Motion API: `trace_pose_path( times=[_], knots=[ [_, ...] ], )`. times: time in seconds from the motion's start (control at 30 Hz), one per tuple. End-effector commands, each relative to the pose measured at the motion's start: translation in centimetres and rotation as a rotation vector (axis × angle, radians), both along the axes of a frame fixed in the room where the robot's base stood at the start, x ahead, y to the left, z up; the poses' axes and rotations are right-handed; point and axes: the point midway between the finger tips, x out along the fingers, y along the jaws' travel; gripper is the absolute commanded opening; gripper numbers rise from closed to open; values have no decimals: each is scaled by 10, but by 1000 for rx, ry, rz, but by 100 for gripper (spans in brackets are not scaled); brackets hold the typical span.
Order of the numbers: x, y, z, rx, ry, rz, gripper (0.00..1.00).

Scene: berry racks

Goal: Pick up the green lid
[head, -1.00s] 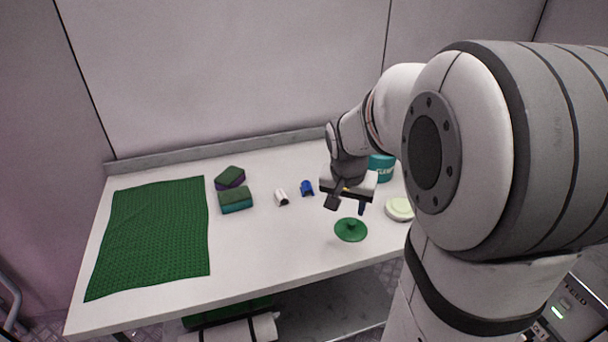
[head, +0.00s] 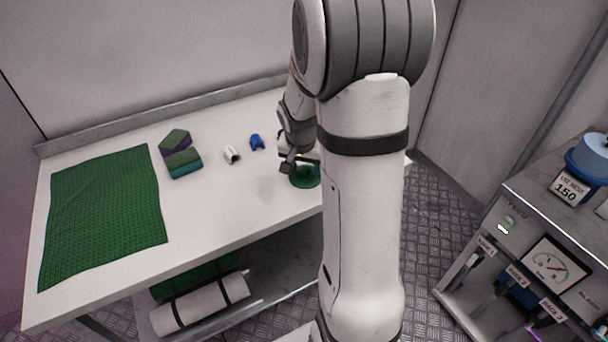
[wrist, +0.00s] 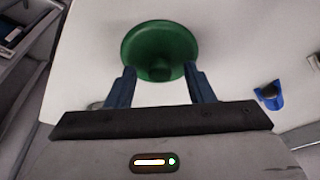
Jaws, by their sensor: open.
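The green lid (head: 305,178) lies on the white table near its front edge. It is round with a small knob on top. In the head view my gripper (head: 300,163) is just above it and covers part of it. In the wrist view the whole green lid (wrist: 160,48) shows, with its knob towards my gripper (wrist: 160,75). The two blue fingers are apart, one on each side of the knob, with nothing held between them. I cannot tell whether the fingers touch the lid.
A blue clip-like piece (head: 257,142) and a white one (head: 232,155) lie left of the lid. Two sponges (head: 184,163) and a green mat (head: 100,210) are further left. A rack with a gauge (head: 550,262) stands at the right. Rolls (head: 200,303) lie on the lower shelf.

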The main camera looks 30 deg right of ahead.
Motion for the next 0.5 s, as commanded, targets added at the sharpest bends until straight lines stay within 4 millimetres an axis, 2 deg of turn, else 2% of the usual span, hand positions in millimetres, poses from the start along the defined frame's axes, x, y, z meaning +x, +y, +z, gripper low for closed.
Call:
trace_pose_path(
  times=[0.1, 0.5],
  knots=[
    [0, 0, 0, 0, 0, 0, 48],
    [0, 1, 1, 0, 0, 1, 15]
  ],
)
